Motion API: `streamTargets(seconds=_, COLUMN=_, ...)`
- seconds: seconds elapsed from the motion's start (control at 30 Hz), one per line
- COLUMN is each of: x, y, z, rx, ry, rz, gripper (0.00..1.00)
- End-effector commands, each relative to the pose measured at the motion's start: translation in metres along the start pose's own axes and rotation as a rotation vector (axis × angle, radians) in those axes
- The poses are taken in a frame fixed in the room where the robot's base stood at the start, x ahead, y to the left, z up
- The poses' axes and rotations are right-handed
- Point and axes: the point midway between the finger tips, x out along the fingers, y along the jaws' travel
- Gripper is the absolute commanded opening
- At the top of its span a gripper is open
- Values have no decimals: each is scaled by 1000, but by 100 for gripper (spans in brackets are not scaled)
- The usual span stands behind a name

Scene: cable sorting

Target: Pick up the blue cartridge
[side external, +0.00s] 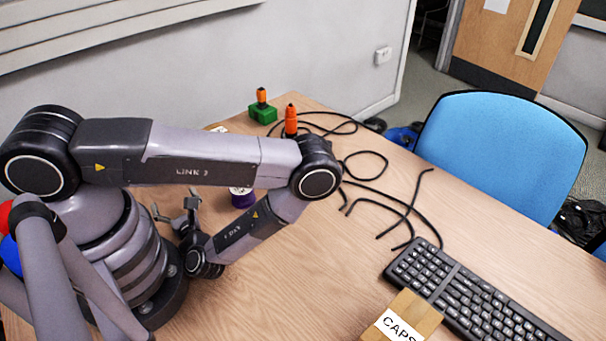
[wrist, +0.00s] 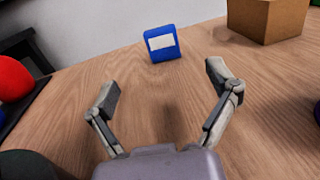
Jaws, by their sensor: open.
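The blue cartridge (wrist: 161,44) stands upright on the wooden table in the wrist view, with a pale label on its face. My gripper (wrist: 163,85) is open and empty, its two fingers apart. The cartridge is beyond the fingertips, near the middle of the gap between them, and is not touched. In the side external view my gripper (side external: 175,213) is low over the table near my base. I cannot make out the cartridge in that view; my arm covers part of the table there.
A cardboard-coloured box (wrist: 268,18) stands right of the cartridge, and a red round thing (wrist: 14,78) is at the left edge. In the side view are a green block (side external: 263,113), an orange object (side external: 291,121), black cables (side external: 370,178), a purple object (side external: 243,198) and a keyboard (side external: 470,295).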

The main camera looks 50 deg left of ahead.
Motion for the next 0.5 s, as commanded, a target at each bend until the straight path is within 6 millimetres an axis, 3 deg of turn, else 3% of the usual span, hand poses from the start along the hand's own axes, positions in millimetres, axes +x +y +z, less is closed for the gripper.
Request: streamTargets(seconds=0.5, x=56, y=3, z=0, rx=1, ry=2, rz=10, gripper=87)
